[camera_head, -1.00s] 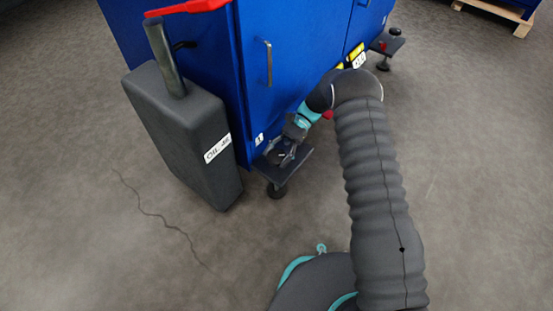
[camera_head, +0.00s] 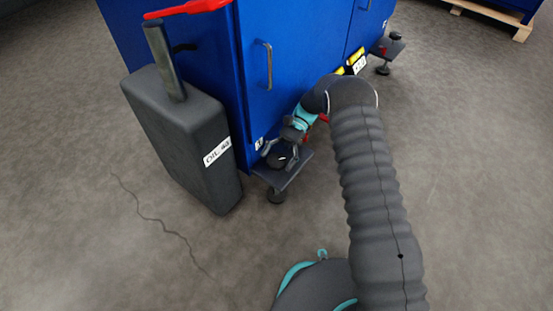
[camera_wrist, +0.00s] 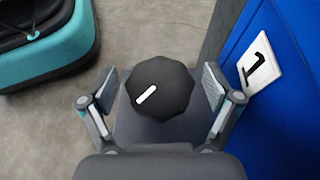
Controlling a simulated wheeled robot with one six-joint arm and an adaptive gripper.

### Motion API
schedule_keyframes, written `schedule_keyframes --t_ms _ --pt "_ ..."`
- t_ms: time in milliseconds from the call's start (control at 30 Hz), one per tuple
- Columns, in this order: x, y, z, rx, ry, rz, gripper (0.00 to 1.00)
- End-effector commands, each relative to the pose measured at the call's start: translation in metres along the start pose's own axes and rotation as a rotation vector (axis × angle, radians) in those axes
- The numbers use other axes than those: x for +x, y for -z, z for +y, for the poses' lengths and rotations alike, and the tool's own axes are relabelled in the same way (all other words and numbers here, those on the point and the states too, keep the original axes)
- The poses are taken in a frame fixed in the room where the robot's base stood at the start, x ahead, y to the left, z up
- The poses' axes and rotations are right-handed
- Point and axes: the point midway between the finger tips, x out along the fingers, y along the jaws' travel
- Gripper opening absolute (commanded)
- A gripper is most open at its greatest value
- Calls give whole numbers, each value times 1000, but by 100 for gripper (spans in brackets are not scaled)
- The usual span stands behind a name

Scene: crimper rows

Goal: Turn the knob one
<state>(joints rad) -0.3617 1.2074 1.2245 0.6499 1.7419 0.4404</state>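The knob (camera_wrist: 160,89) is black with a scalloped edge and a white pointer mark that slants to the lower left in the wrist view. It sits on a dark foot plate at the corner of the blue cabinet, beside a white label reading 1 (camera_wrist: 259,62). My gripper (camera_wrist: 159,92) is open, one finger on each side of the knob, with small gaps visible on both sides. In the head view my gripper (camera_head: 281,153) is over the foot plate (camera_head: 292,175), and the knob is partly hidden by the fingers.
A dark canister labelled OIL (camera_head: 185,140) stands just left of the foot plate. The blue cabinet (camera_head: 285,85) rises behind, with a door handle (camera_head: 266,66). A second foot plate with a knob (camera_head: 389,46) is further right.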

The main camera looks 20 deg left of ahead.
Motion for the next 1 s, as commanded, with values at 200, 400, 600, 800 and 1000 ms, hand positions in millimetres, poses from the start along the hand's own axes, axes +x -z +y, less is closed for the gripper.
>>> schedule_keyframes --t_ms 200,400,600,800,1000 --pt "-1 0 0 0 1 1 89" --pt "-21 1 0 -1 3 2 89" --pt "-51 1 0 -1 1 2 89" --pt "-70 1 0 0 1 2 89" --pt "-75 0 0 0 -1 0 89"
